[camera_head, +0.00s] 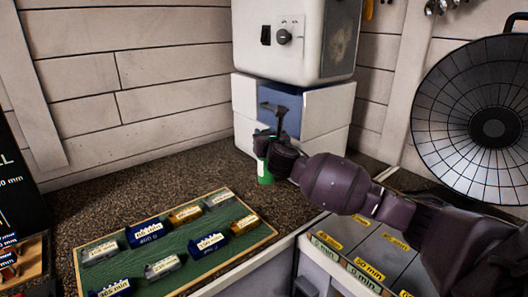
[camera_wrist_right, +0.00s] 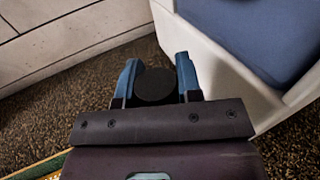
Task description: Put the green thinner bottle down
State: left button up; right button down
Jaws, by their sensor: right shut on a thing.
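The green thinner bottle (camera_head: 264,173) is at the back of the dark speckled counter, in front of the white cabinet. My right gripper (camera_head: 275,147) is shut around its upper part. The bottle is upright, and its base appears to be at or very close to the counter; I cannot tell whether it touches. In the right wrist view, the dark round top of the bottle (camera_wrist_right: 155,87) sits between the two blue fingers of my right gripper (camera_wrist_right: 157,80). My left gripper is in neither view.
A white machine with a knob (camera_head: 283,37) stands on the white cabinet (camera_head: 325,127) right behind the bottle. A green tray (camera_head: 203,223) with several labelled pieces lies at the front left. Labelled drawers or bins (camera_head: 375,250) are at the lower right. Bare counter (camera_head: 190,170) lies left of the bottle.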

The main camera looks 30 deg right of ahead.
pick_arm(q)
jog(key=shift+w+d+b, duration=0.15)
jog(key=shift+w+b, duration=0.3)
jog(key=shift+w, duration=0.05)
pick_arm(e)
notch_tip(320, 180, down, 4)
jog(key=shift+f, duration=0.25)
jog(key=shift+f, duration=0.1)
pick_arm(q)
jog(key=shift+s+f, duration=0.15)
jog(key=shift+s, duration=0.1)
pick_arm(e)
jog(key=c, duration=0.8)
grip_release()
